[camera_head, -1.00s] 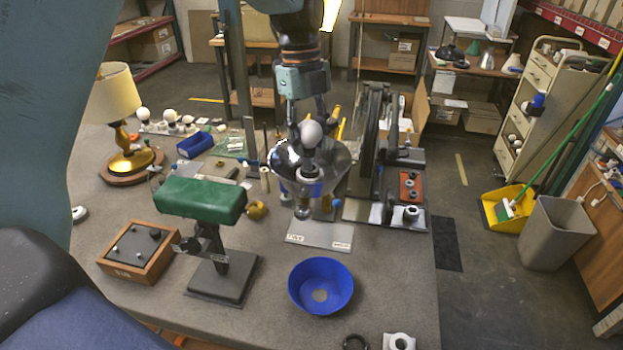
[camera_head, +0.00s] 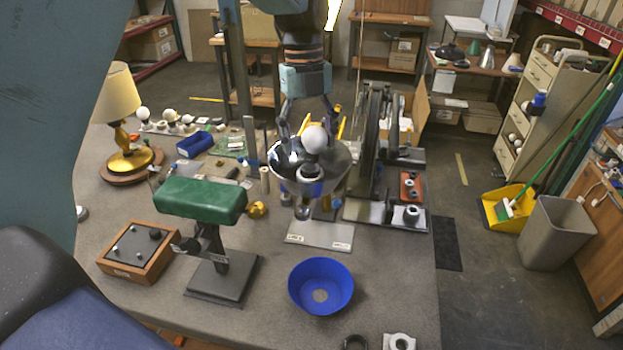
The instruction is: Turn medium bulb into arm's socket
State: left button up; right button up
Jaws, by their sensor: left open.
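A white round bulb (camera_head: 314,139) stands upright in the shiny dark bowl-shaped shade (camera_head: 341,172) of the arm lamp at the table's middle. A pale ring-like socket part (camera_head: 310,173) shows below it inside the bowl. I cannot tell how far the bulb's base is seated. My left gripper (camera_head: 309,122) comes down from the top centre, open, with its fingers spread to both sides of the bulb's top. I see no clear contact between fingers and bulb. My right gripper is not in view.
A green padded stand (camera_head: 201,200), a wooden control box (camera_head: 139,250) and a blue bowl (camera_head: 321,286) occupy the front of the table. A shaded lamp (camera_head: 118,95) and several bulbs (camera_head: 169,115) stand back left. Dark upright fixtures (camera_head: 371,140) stand close right of the shade.

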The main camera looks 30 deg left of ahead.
pick_arm(q)
jog(key=shift+s+r, duration=0.1)
jog(key=shift+r, duration=0.05)
notch_tip(320, 180, up, 12)
jog(key=w+a, duration=0.1)
jog(key=shift+w+a+f, duration=0.15)
jog(key=shift+w+f, duration=0.05)
dwell(0.4)
